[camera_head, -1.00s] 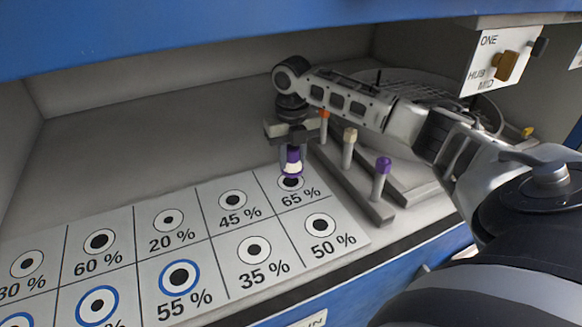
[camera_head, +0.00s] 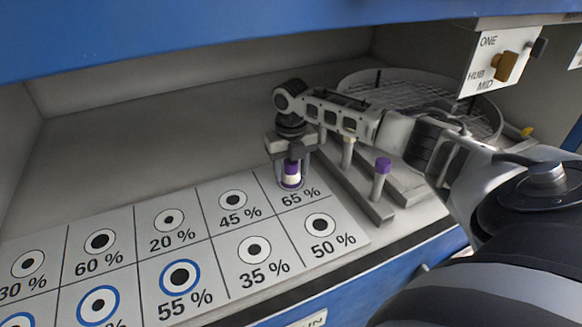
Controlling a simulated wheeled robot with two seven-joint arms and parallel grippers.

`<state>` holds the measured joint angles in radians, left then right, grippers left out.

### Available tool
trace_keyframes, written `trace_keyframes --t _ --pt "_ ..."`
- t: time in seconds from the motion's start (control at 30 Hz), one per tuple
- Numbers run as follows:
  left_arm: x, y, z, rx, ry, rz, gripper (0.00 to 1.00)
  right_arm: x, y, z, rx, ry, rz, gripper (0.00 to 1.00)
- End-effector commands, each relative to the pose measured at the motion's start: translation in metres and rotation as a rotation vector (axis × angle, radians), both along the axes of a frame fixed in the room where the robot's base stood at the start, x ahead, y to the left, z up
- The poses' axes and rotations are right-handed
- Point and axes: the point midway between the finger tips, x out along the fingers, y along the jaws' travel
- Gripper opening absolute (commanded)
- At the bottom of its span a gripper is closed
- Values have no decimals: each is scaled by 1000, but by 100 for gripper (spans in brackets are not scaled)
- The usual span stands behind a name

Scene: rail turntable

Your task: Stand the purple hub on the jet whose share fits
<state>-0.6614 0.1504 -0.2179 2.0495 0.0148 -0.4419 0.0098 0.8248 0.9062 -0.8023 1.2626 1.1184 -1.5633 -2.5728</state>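The purple hub (camera_head: 291,169), purple with a white band, stands upright at the 65 % jet, and its base covers the middle of that jet's ring. My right gripper (camera_head: 291,171) is over it, pointing down. Its fingers are apart on either side of the hub, with small gaps visible. The jet board (camera_head: 203,262) has two rows of ringed jets marked with shares, including 45 %, 20 %, 60 %, 50 %, 35 % and 55 %. The 55 % jet (camera_head: 180,277) has a blue ring. My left gripper is out of view.
Right of the board, a grey rail (camera_head: 362,195) carries a purple-topped post (camera_head: 382,178) and a beige-topped post (camera_head: 348,150). A round mesh turntable (camera_head: 487,113) lies behind my arm. A sign (camera_head: 485,62) reads ONE, HUB, MID. A blue overhang (camera_head: 200,30) limits the height.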

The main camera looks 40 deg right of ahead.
Motion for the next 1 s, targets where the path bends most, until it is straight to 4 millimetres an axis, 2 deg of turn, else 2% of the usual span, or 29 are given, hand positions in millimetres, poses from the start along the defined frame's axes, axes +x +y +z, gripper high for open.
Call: trace_keyframes --t 0.23,0.37,0.8,1.0 --pt "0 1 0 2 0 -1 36 0 0 2 0 0 0 51" --pt "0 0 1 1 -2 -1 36 1 0 14 0 -3 1 51" --pt "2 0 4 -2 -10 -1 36 1 0 102 0 -3 0 51" --pt "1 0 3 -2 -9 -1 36 0 0 121 1 0 0 51"
